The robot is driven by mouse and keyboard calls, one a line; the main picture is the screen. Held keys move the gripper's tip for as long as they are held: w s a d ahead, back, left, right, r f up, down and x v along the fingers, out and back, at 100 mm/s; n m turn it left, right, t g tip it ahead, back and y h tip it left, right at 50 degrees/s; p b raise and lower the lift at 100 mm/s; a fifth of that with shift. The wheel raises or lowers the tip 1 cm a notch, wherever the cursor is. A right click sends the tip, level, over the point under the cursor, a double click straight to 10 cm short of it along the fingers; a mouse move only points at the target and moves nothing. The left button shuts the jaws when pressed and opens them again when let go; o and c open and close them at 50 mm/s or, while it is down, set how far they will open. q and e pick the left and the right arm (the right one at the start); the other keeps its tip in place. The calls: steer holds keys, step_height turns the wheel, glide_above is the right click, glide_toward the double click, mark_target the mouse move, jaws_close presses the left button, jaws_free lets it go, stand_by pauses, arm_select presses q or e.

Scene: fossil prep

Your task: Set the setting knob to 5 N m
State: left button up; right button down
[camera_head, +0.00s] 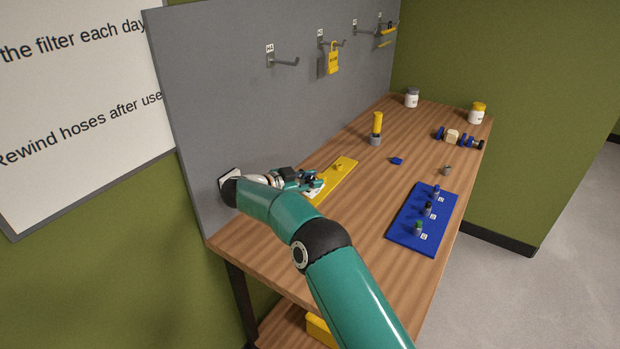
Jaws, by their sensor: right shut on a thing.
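A long yellow board (343,174) lies on the bench near the grey back panel. My right gripper (317,182) is at the near end of this board, low over a white dial face (314,194). It is shut on the setting knob there, which the fingers hide almost wholly. The dial's marks and the knob's pointer are too small and covered to read. A small yellow part (337,167) stands farther along the board, apart from the gripper. My left gripper is not in view.
A blue board (405,238) with several small knobs or pegs lies at the right front. A yellow-handled tool (377,125), a small blue piece (397,161), a blue-ended dumbbell-like part (466,141) and two jars stand farther back. A yellow padlock (333,60) hangs on the grey panel (235,90).

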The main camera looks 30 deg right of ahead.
steer(key=shift+d, duration=0.1)
stand_by(0.4)
steer(key=c, duration=0.9)
jaws_free()
steer(key=v, duration=1.2)
